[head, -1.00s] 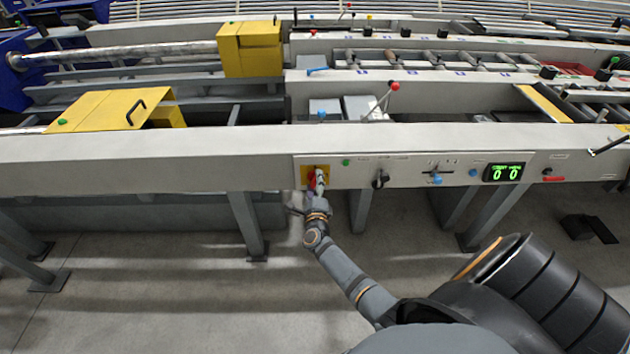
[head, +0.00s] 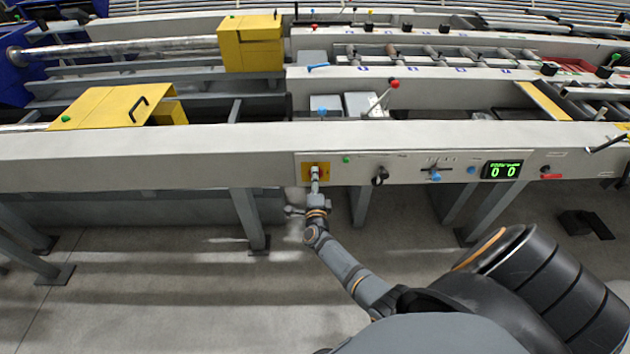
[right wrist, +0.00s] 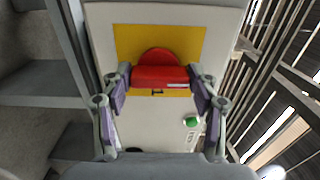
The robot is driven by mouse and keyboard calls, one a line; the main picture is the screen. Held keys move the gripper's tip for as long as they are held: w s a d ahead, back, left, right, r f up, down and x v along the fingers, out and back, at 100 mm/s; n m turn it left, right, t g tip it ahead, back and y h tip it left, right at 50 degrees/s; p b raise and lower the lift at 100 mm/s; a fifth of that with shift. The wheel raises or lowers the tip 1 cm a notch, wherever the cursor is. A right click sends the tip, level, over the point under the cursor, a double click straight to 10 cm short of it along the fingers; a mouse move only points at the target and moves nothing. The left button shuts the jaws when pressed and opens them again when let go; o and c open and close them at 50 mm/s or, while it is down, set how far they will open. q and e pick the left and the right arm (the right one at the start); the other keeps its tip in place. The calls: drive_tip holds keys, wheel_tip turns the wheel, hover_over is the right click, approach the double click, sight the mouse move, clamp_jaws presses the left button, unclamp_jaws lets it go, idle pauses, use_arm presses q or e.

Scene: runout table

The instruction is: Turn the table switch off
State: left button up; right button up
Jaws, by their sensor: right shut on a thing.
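The table switch is a red rotary knob (right wrist: 160,55) on a yellow plate (head: 325,167), set in the front panel of the runout table (head: 150,155). My right gripper (head: 315,175) reaches up to it from below and hides most of the knob in the head view. In the right wrist view its two fingers sit at the two ends of the red handle bar (right wrist: 160,77), and it is shut on it. A small black mark shows on the yellow plate just below the bar there. My left gripper is not in view.
Right of the switch, the panel carries a green button (head: 346,160), a black knob (head: 380,176), a blue-tipped lever (head: 435,178) and a green digital display (head: 503,170) reading 0 0. Table legs (head: 247,220) stand below. The floor in front is clear.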

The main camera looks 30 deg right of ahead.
drive_tip(key=shift+f, duration=0.1)
drive_tip(key=o, duration=1.1)
drive_tip(key=shift+o, duration=0.2)
drive_tip(key=v, duration=1.2)
drive_tip(key=shift+s, duration=0.1)
